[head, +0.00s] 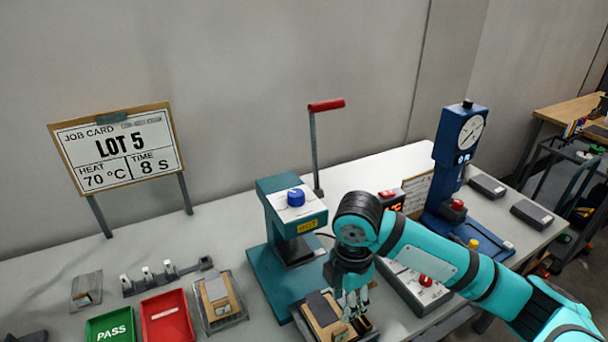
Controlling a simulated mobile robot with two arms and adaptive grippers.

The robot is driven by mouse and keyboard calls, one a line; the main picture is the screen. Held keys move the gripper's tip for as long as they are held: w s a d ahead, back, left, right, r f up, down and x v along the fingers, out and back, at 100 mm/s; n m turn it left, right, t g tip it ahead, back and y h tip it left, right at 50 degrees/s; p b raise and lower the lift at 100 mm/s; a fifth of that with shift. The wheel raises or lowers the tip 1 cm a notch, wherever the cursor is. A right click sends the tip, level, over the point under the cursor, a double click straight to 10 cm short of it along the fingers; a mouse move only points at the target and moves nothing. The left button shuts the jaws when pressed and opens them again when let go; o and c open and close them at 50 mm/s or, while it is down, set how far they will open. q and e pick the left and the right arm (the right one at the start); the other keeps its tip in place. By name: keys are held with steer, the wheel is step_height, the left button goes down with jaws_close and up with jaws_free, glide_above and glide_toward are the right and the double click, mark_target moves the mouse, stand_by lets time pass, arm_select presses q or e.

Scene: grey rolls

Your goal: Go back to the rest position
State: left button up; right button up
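My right gripper (355,312) points down at the lower middle of the head view, its teal arm coming in from the right. Its fingertips are beside or over the right part of a fixture with a tan block and grey plate (322,308), in front of the teal press (283,282). The fingers are small and partly overlap, so I cannot tell whether they are open or hold anything. My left gripper is not in view.
A red tray (168,320) and green PASS tray (110,325) sit at lower left, beside another tan-block fixture (218,300). A job card (117,147) stands behind. Right of the press are a control box (418,290), blue gauge stand (455,160) and dark boxes (531,214).

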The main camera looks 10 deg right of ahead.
steer(key=s+a+f+m+t+y, duration=0.2)
steer(key=s+a+f+m+y, duration=0.2)
steer(key=s+a+f+m, duration=0.35)
steer(key=s+d+f+m+t+h, duration=0.1)
steer(key=s+d+f+m+h, duration=0.35)
steer(key=s+d+m, duration=0.95)
step_height(320, 180, down, 24)
steer(key=w+f+n, duration=0.1)
steer(key=w+n, duration=0.1)
steer(key=s+d+f+g, duration=0.1)
steer(key=s+d+f, duration=0.1)
steer(key=s+f, duration=0.7)
steer(key=s+d+f+g, duration=0.1)
steer(key=s+f, duration=0.7)
steer(key=s, duration=0.1)
steer(key=shift+d+f, duration=0.35)
steer(key=shift+f, duration=0.05)
steer(key=shift+y, duration=0.25)
